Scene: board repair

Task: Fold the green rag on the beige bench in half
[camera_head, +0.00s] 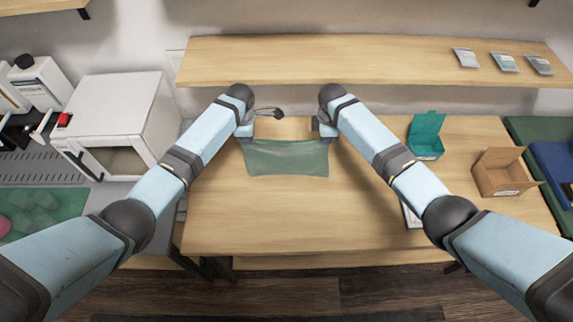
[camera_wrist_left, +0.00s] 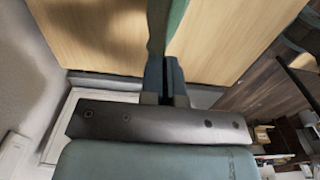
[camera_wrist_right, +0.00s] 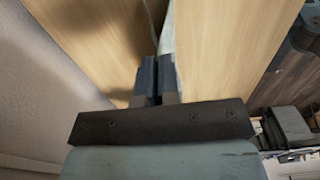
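The green rag (camera_head: 288,160) is stretched between my two grippers over the beige bench (camera_head: 300,215), its far edge held at both corners and its near part spread toward the front. My left gripper (camera_head: 255,145) is shut on the far left corner. The left wrist view shows the rag (camera_wrist_left: 165,25) edge-on, rising from the closed fingers (camera_wrist_left: 165,75). My right gripper (camera_head: 326,138) is shut at the far right corner. In the right wrist view a thin strip of rag (camera_wrist_right: 167,38) shows at the closed fingers (camera_wrist_right: 156,75). I cannot tell how much of the rag touches the bench.
A dark-ended tool (camera_head: 270,112) lies behind the left gripper. A teal open box (camera_head: 426,138) and a cardboard box (camera_head: 498,172) stand to the right. A shelf (camera_head: 340,62) with several packets overhangs the back. The bench front is mostly clear.

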